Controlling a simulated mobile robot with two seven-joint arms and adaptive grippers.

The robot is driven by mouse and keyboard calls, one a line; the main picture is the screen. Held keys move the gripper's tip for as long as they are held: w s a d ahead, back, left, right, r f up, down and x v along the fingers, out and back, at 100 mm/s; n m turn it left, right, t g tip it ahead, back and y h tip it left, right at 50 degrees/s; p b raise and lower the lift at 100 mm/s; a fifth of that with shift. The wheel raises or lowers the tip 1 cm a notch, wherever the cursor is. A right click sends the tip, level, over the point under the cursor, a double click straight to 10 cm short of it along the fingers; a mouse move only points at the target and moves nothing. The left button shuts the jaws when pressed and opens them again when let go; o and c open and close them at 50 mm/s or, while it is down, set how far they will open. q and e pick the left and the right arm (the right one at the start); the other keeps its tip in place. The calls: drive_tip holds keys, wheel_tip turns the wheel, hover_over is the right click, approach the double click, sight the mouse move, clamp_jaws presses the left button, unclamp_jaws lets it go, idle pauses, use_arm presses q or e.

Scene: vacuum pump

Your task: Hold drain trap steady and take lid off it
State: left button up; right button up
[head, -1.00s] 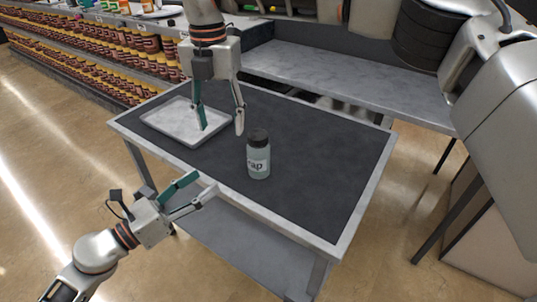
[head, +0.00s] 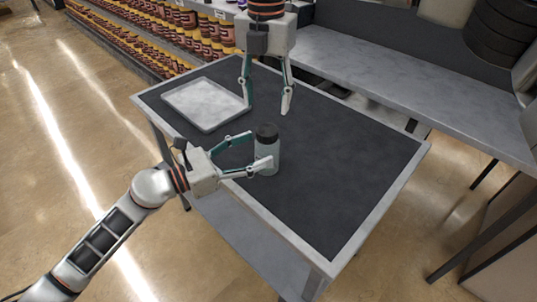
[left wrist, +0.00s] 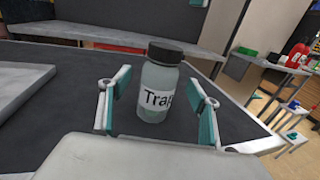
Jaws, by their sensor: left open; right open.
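The drain trap is a clear greenish jar (head: 267,158) with a black lid (head: 267,131), upright on the dark table top. In the left wrist view the jar (left wrist: 154,90) carries a "Trap" label and its lid (left wrist: 165,52) is on. My left gripper (head: 258,153) is open at the jar, coming from the left. In the left wrist view its fingers (left wrist: 160,105) stand on either side of the jar, with gaps visible. My right gripper (head: 265,110) is open, pointing down above the table, behind the jar in the head view, and empty.
A shallow metal tray (head: 204,125) lies at the table's left back corner. The dark table top (head: 340,165) is clear to the right of the jar. A grey bench (head: 400,85) runs behind, and shelves of jars (head: 150,35) stand at the back left.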

sight(257, 149)
use_arm(q)
drive_tip(key=shift+x, duration=2.25)
